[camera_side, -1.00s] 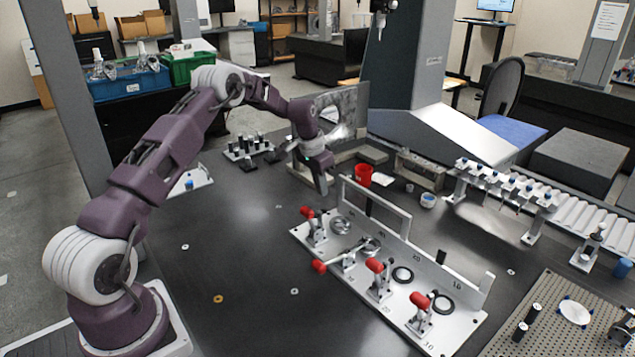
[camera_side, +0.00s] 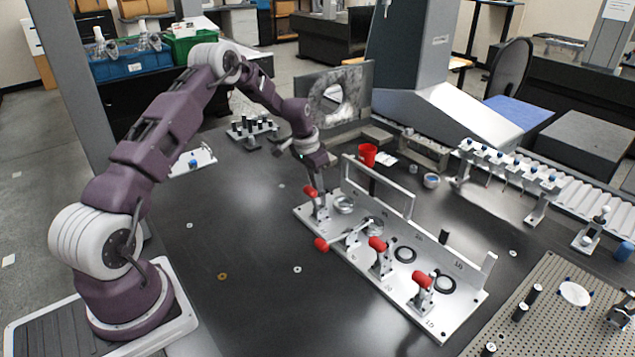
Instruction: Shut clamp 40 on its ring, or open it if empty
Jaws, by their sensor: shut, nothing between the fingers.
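A metal fixture (camera_side: 369,288) carries a row of clamps with red handles. The far-left clamp (camera_side: 319,207) has its red handle (camera_side: 310,192) upright, beside a silver ring (camera_side: 344,204). My gripper (camera_side: 317,183) is shut and empty, pointing down just behind and above that handle; whether it touches cannot be told. The second clamp (camera_side: 352,238) has its red handle (camera_side: 321,244) swung low to the left, by another silver ring (camera_side: 374,223). The third (camera_side: 382,263) and fourth (camera_side: 421,297) clamps have raised handles, beside black rings. The number 40 cannot be read clearly.
The fixture's upright frame (camera_side: 412,204) rises behind the rings. A perforated plate (camera_side: 545,310) is at right.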

